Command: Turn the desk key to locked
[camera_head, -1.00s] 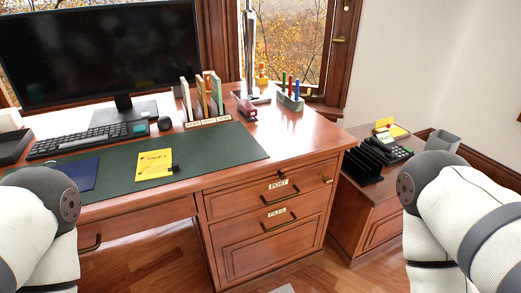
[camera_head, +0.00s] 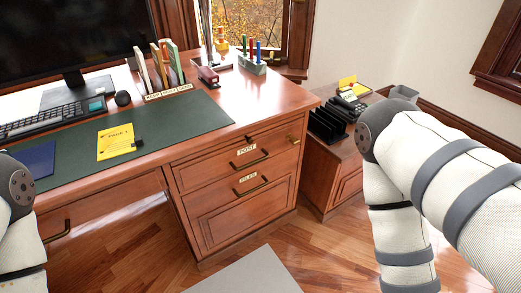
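A small brass piece that looks like the desk key (camera_head: 294,139) sits at the upper right of the desk's front, right of the POST drawer (camera_head: 240,152). It is too small to tell which way it is turned. A short dark fitting (camera_head: 249,138) shows on the front edge above the POST label. The drawers look closed. Only links of my two arms show, at the left and right edges. Neither gripper is in the picture, and nothing of mine touches the key.
The wooden desk (camera_head: 285,103) carries a monitor (camera_head: 70,35), a keyboard (camera_head: 50,119), a green mat (camera_head: 190,128), a yellow notepad (camera_head: 116,142) and file holders. A side cabinet (camera_head: 347,165) with a black rack (camera_head: 328,124) stands right of the desk.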

